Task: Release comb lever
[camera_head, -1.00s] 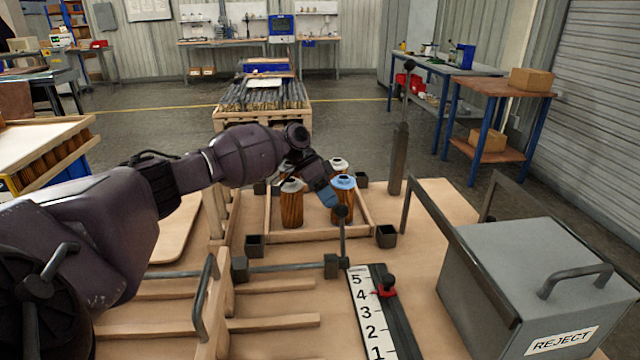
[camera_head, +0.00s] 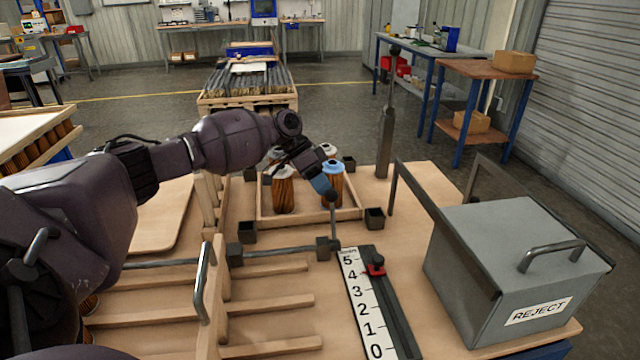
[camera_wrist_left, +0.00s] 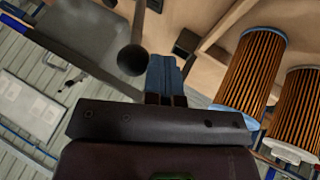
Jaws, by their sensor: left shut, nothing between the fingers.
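The comb lever (camera_head: 333,222) is a thin dark upright rod with a ball knob, rising from a block on a horizontal bar (camera_head: 285,251). Its round black knob (camera_wrist_left: 132,60) shows in the left wrist view. My left gripper (camera_head: 322,186), with blue fingertips, is at the lever's upper end in the head view. In the left wrist view its fingers (camera_wrist_left: 164,76) are shut together and empty, close beside the knob; whether they touch it I cannot tell. My right gripper is not in view.
Several pleated orange-brown filter cartridges (camera_head: 283,190) stand in a wooden frame (camera_head: 350,213) just behind. A numbered scale (camera_head: 362,308) with a red slider lies in front. A grey REJECT box (camera_head: 490,245) stands right. A tall dark post (camera_head: 386,140) rises behind.

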